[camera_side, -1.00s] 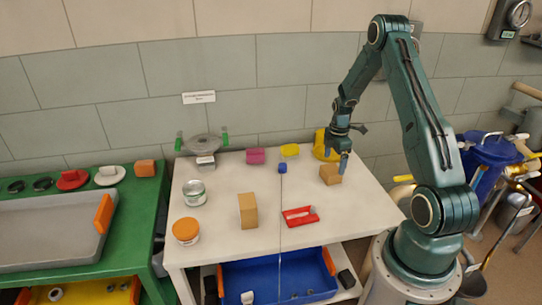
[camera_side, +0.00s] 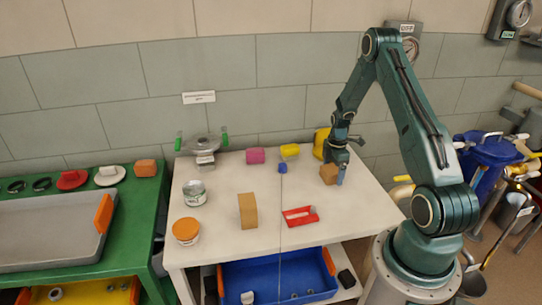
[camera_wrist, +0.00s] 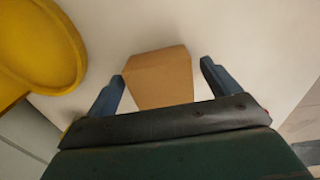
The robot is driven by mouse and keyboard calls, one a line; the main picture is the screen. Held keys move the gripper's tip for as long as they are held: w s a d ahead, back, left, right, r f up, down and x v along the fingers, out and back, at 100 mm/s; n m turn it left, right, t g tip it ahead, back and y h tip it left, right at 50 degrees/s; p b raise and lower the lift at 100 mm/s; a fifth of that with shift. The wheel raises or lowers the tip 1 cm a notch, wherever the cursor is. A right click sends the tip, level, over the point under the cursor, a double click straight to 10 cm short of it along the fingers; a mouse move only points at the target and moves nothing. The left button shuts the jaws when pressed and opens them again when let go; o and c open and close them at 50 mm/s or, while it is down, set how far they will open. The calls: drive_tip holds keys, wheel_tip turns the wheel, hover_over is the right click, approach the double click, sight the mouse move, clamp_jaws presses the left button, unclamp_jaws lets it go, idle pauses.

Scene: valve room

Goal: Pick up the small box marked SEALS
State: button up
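A small brown box (camera_side: 328,174) stands at the right of the white table; I see no readable marking on it. My gripper (camera_side: 333,172) is low over this box, one blue finger at its right side. In the wrist view the box (camera_wrist: 160,78) lies between my open gripper's fingers (camera_wrist: 160,80), close to the left finger and with a clear gap to the right one. A second, taller brown box (camera_side: 248,211) stands nearer the table's middle; its marking cannot be read either.
A yellow round-ended object (camera_side: 321,143) stands close behind my gripper and also shows in the wrist view (camera_wrist: 40,45). Free surface lies right of the box.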

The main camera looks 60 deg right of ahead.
sight(333, 169)
drive_tip(key=c, duration=1)
drive_tip(key=shift+r, duration=0.1)
wheel_tip(333, 169, up, 20)
idle(0.7)
